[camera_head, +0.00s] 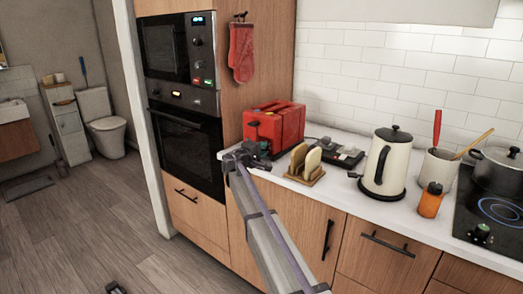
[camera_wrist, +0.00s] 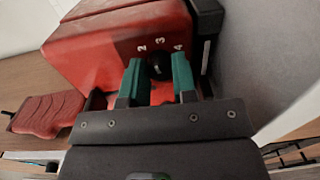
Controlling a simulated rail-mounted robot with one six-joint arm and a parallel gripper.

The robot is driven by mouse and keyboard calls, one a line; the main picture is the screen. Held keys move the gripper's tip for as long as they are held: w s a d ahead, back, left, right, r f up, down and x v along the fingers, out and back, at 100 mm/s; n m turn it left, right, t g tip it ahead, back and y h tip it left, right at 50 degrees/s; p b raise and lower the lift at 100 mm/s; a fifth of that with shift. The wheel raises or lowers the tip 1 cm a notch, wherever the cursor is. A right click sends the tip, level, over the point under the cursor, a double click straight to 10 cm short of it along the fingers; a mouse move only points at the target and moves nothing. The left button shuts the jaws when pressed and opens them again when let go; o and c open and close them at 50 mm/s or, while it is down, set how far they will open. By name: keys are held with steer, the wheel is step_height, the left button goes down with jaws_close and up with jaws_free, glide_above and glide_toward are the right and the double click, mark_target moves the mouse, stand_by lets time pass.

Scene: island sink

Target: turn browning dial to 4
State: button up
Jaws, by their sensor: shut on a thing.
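A red toaster (camera_head: 288,120) stands at the left end of the white counter, and its red body (camera_wrist: 115,45) fills the upper middle of the wrist view. Its black browning dial (camera_wrist: 159,66) has the white marks 2, 3 and 4 showing above it. My gripper (camera_wrist: 157,72) has its two teal fingers on either side of the dial and is shut on it. The dial's pointer and its exact setting cannot be made out. In the head view my gripper (camera_head: 249,153) is at the toaster's near end and hides the dial.
Toast slices in a wooden rack (camera_head: 305,164) stand close right of my gripper. A cream kettle (camera_head: 386,162), an orange bottle (camera_head: 430,201) and a hob (camera_head: 495,217) are farther right. A red mitt (camera_head: 242,53) hangs on the wood panel behind.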

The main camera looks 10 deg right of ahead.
steer(key=m, duration=0.7)
steer(key=shift+f, duration=0.1)
steer(key=m, duration=0.3)
steer(key=shift+m, duration=0.3)
steer(key=shift+m+t, duration=0.3)
steer(key=shift+m, duration=1.5)
steer(key=o, duration=0.9)
steer(key=shift+o, duration=0.2)
steer(key=v, duration=1)
steer(key=shift+s+a, duration=0.3)
